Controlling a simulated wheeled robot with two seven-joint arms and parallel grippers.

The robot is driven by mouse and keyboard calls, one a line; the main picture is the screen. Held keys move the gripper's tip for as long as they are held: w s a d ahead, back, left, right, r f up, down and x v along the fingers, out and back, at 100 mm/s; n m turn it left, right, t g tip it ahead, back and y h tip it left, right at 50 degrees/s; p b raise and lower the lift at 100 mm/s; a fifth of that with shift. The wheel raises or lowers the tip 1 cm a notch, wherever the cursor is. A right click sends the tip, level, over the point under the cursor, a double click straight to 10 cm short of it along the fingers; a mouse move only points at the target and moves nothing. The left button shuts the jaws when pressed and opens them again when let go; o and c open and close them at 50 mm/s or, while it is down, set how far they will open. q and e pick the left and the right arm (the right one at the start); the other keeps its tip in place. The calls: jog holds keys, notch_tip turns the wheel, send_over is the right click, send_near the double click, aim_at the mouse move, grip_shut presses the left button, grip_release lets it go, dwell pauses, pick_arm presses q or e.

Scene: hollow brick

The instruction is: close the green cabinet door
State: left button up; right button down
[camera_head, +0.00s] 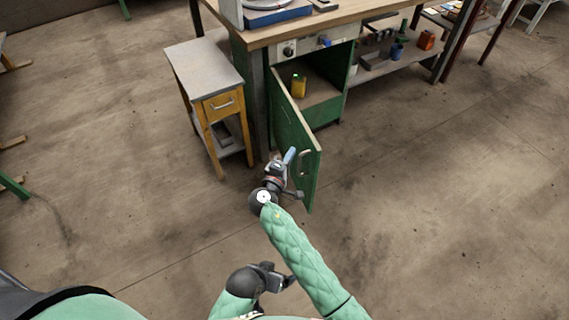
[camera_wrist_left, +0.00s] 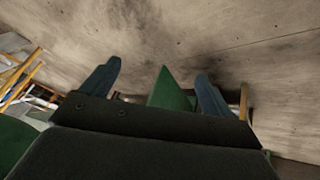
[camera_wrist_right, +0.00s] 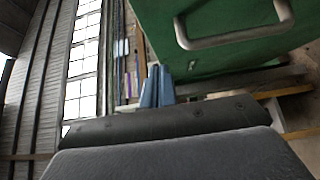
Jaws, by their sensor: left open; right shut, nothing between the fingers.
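The green cabinet door (camera_head: 297,140) stands wide open, swung out from the cabinet under the workbench. Its metal handle (camera_head: 304,163) is near the free edge. My right gripper (camera_head: 290,156) is shut and empty, beside the handle-side face of the door. In the right wrist view, the door (camera_wrist_right: 225,58) and handle (camera_wrist_right: 238,38) lie above and right of the shut blue fingertips (camera_wrist_right: 157,86); contact cannot be told. My left gripper (camera_head: 283,281) is open and empty, low and nearer my body. In the left wrist view its fingers (camera_wrist_left: 158,90) are apart, with a green shape between them in view.
The open cabinet holds a yellow container (camera_head: 299,86). A small wooden table with a yellow drawer (camera_head: 221,105) stands left of the door. A lower shelf (camera_head: 385,68) with items is right of the cabinet. The floor (camera_head: 430,200) at right is clear.

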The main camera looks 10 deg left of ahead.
aim_at(309, 140)
jog(key=w+d+p, duration=0.1)
jog(key=w+d, duration=0.2)
jog(key=shift+w+d, duration=0.1)
pick_arm(q)
notch_tip(309, 140, up, 6)
jog(key=shift+s+a+r+g, duration=0.15)
jog(key=shift+s+a+g, duration=0.1)
jog(key=shift+g, duration=0.05)
pick_arm(e)
jog(key=shift+w+d, duration=0.25)
jog(key=shift+d, duration=0.3)
